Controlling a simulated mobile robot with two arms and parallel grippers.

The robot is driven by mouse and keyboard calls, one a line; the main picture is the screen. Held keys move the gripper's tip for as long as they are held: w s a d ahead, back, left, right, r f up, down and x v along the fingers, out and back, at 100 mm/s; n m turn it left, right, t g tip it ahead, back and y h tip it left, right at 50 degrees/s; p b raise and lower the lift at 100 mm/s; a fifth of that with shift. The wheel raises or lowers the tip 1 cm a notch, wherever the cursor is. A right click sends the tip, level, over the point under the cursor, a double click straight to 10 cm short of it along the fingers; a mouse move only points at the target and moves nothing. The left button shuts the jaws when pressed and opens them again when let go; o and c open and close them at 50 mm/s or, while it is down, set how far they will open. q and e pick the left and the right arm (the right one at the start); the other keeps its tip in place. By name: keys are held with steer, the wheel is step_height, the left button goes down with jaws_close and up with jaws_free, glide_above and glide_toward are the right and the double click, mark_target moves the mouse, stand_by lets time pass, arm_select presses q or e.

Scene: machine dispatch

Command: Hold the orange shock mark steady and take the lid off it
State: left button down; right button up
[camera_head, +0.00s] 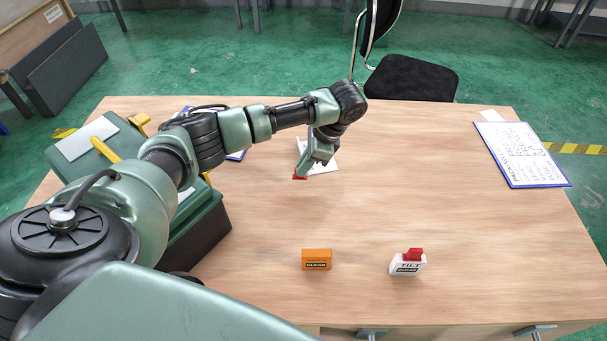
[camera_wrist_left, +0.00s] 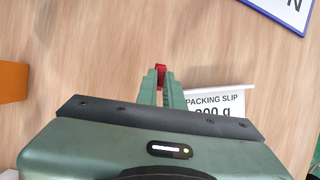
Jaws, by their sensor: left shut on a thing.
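The orange shock mark (camera_head: 316,254) stands on the table near the front edge, with a dark label on its front and no red part on its top. Its orange side also shows at the left edge of the left wrist view (camera_wrist_left: 12,82). My left gripper (camera_head: 304,171) is away from it, farther back over the table. It is shut on a small red lid (camera_wrist_left: 160,69), which shows at the fingertips and also in the head view (camera_head: 299,176). My right gripper is not in view.
A white TILT mark (camera_head: 407,265) with a red top stands to the right of the orange one. A packing slip (camera_wrist_left: 215,102) lies beside my left gripper. A clipboard (camera_head: 520,153) lies at right. A green toolbox (camera_head: 195,222) stands at left. The middle right is clear.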

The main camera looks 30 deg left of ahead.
arm_select(q)
step_height(320, 180, down, 3)
steer(key=shift+s+r, duration=0.1)
steer(key=shift+f, duration=0.4)
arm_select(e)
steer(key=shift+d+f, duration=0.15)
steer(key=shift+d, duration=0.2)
arm_select(q)
steer(key=shift+f, duration=0.1)
steer(key=c, duration=1.5)
jaws_free()
steer(key=shift+c, duration=0.2)
